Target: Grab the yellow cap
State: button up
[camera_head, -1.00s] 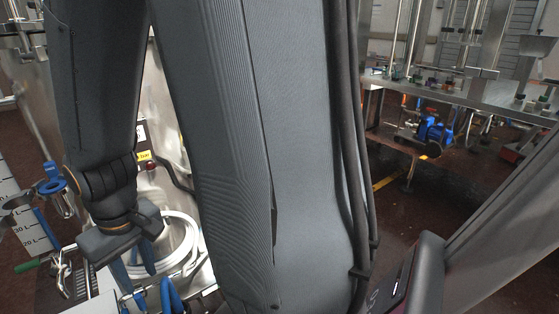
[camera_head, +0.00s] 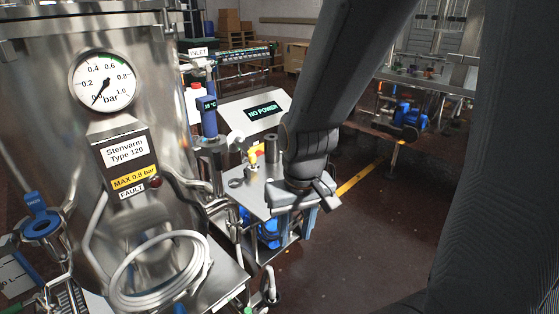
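A small yellow piece, which looks like the yellow cap (camera_head: 254,154), stands on a metal cart top beside short dark cylinders. A little red shows next to it. My gripper (camera_head: 298,216) hangs just right of it, over the cart's right edge, pointing down. Its fingers look apart, with nothing seen between them, though their tips are small and dark against the cart. The gripper is not touching the yellow cap.
A steel tank (camera_head: 60,130) with a gauge fills the left. A coiled white hose (camera_head: 160,290) lies in front. A "NO POWER" panel (camera_head: 262,112) stands behind the cart (camera_head: 262,196). Open floor (camera_head: 350,240) lies to the right.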

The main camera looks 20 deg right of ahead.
aim_at(253, 167)
jog(key=z, duration=1.95)
jog(key=i, duration=1.65)
jog(key=u, duration=2.45)
jog(key=i, duration=0.5)
jog(key=z, duration=0.1)
